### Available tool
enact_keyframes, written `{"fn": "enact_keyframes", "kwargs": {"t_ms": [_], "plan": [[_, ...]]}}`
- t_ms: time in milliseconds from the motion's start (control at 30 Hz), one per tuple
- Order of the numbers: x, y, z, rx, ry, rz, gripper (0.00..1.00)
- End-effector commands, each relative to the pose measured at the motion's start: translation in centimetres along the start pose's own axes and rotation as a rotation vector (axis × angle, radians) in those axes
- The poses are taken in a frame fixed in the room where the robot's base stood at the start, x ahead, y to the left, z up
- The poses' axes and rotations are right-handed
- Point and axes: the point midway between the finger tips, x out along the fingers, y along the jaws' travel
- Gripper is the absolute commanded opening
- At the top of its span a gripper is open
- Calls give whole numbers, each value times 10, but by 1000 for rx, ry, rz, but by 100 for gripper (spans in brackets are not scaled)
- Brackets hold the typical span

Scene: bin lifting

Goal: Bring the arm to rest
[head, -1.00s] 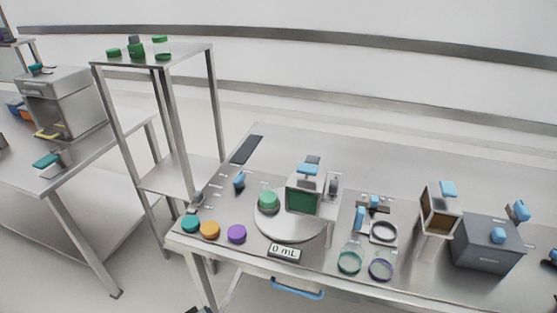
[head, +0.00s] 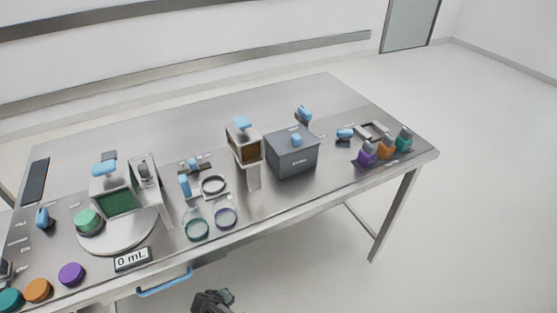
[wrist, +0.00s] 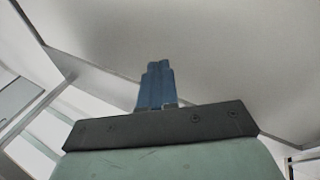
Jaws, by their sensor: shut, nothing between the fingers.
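My gripper shows in the wrist view (wrist: 158,82) with its two blue fingers pressed together and nothing between them. It points up toward a plain pale surface and touches nothing there. In the head view a dark part of my arm (head: 213,301) shows at the bottom edge, in front of the table and below its front edge. The fingertips cannot be made out in the head view.
A long steel table (head: 300,215) carries a grey box (head: 292,160), a round plate (head: 120,240) with devices, a "0 mL" display (head: 132,259), and several coloured caps and bottles. A blue handle (head: 165,281) hangs at the front edge. The floor to the right is clear.

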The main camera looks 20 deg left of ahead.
Motion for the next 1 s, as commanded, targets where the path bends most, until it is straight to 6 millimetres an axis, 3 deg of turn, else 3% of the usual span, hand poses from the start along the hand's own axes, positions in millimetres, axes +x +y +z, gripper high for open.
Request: {"fn": "enact_keyframes", "kwargs": {"t_ms": [33,200,500,700,1000], "plan": [[8,18,15,25,-34,-3,0],[32,62,58,96,-141,-21,0],[60,125,142,227,-322,-74,0],[69,154,200,317,-434,-124,0],[69,181,286,458,-587,-221,0]]}}
